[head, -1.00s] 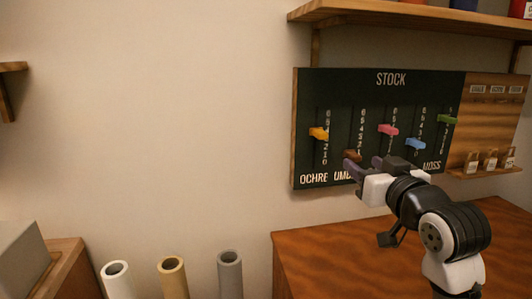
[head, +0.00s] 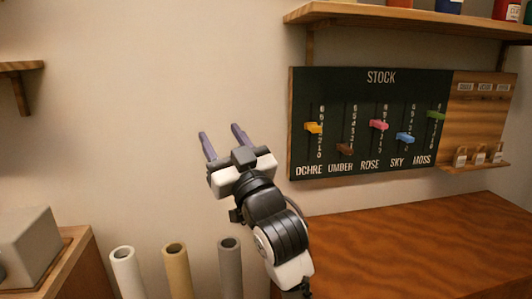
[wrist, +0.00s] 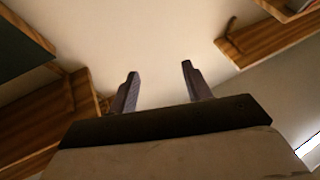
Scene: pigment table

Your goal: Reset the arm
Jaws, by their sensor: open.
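My gripper (head: 224,143) is raised in front of the bare wall, left of the stock board, with its two purple-grey fingers spread apart and nothing between them. In the wrist view the open fingers (wrist: 159,85) point toward the plain wall. The dark stock board (head: 337,78) hangs on the wall at the right, apart from my gripper. Its colored sliders are ochre (head: 314,128), umber (head: 345,149), rose (head: 379,125), sky (head: 405,138) and moss (head: 436,115), at different heights.
A wooden table (head: 420,235) stands below the board. A shelf (head: 410,16) with jars is above it. Three upright tubes, white (head: 127,275), tan (head: 178,273) and grey (head: 230,270), stand at the lower left. A grey box (head: 30,245) sits at the far left.

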